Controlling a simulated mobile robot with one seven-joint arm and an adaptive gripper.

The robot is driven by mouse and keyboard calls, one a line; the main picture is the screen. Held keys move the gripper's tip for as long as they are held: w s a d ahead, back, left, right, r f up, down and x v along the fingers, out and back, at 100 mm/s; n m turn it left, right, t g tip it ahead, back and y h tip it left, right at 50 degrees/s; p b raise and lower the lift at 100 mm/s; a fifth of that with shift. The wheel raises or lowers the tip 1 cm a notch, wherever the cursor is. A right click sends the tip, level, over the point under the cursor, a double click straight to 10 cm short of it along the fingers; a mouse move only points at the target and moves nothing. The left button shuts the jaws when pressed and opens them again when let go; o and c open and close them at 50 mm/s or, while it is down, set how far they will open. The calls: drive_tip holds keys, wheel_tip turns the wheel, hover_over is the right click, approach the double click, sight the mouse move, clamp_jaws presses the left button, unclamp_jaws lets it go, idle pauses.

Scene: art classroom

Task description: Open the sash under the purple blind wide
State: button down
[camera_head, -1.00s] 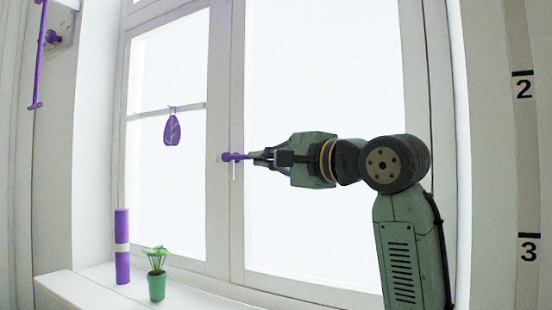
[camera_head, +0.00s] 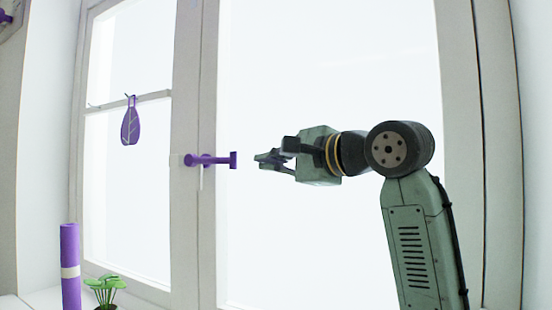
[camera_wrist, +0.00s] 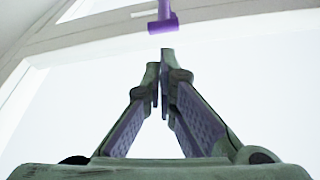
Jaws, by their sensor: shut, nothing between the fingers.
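A two-part window fills the head view. Its right sash (camera_head: 208,245) is a pale frame around bright glass, and it looks closed against the left sash (camera_head: 187,245). A purple handle (camera_head: 212,160) sticks out level from the middle stiles and ends in a short crossbar. It also shows at the top of the wrist view (camera_wrist: 163,18). My gripper (camera_head: 259,159) is right of the handle, apart from it, and points left. In the wrist view its fingertips (camera_wrist: 160,62) are together and empty. No purple blind is in view.
A purple roll (camera_head: 70,265) and a green plant (camera_head: 105,288) stand at lower left by the sill. The space before the right pane is free apart from my arm.

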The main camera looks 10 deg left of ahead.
sight(250, 166)
drive_tip(key=p+x, duration=0.2)
drive_tip(key=x, duration=0.4)
drive_tip(key=shift+w+a+f, duration=0.1)
drive_tip(key=shift+w+a, duration=0.15)
drive_tip(key=shift+w, duration=0.05)
